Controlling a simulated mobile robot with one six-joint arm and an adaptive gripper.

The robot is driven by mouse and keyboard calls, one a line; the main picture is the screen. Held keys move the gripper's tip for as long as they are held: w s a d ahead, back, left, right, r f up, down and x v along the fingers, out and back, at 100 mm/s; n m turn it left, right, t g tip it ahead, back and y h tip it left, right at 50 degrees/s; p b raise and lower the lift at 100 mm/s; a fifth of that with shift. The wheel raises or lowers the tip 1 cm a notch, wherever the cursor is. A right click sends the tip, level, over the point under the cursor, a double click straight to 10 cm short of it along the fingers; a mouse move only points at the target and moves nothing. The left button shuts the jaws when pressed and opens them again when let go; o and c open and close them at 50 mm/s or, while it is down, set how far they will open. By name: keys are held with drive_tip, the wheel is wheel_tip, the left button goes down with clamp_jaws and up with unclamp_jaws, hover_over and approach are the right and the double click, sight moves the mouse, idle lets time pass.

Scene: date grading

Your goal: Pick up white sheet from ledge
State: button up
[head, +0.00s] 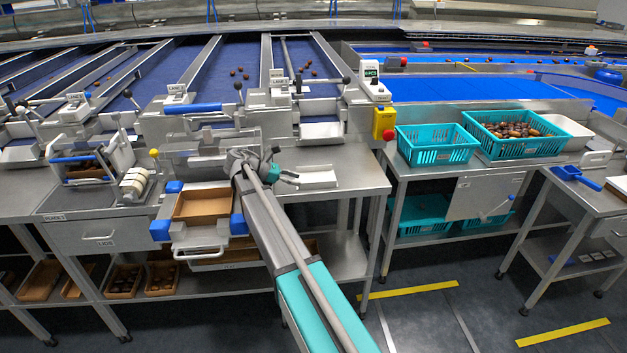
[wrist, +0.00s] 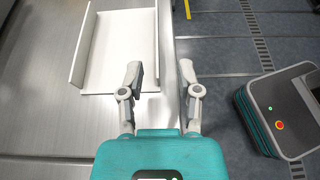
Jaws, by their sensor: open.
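A white sheet-like piece with upturned sides (wrist: 117,45) lies flat on the steel bench (wrist: 35,110), close to its edge, in the wrist view. In the head view the white piece (head: 316,179) lies on the bench just right of my gripper (head: 290,178). In the wrist view my gripper (wrist: 161,80) is open and empty. Its left finger is over the bench, near the white piece's lower right corner, and its right finger is by the bench edge. The fingers appear apart from the white piece. How high they are above the bench is hard to tell.
A brown carton (head: 201,204) sits in a holder with blue corners left of my arm. A yellow box with a red button (head: 384,124) stands right of the white piece. Teal baskets (head: 436,146) stand on the right bench. Another white plate (head: 322,131) lies behind, under the lane end.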

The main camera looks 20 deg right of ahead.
sight(316, 177)
drive_tip(key=shift+b+x, duration=0.4)
drive_tip(key=shift+x, duration=0.5)
drive_tip(key=shift+s+d, duration=0.1)
drive_tip(key=shift+d, duration=0.05)
drive_tip(key=shift+w+b+x, duration=0.2)
drive_tip(key=shift+b+x, duration=0.6)
drive_tip(key=shift+x, duration=1.85)
drive_tip(key=shift+d+r, duration=0.1)
drive_tip(key=shift+r, duration=0.1)
clamp_jaws()
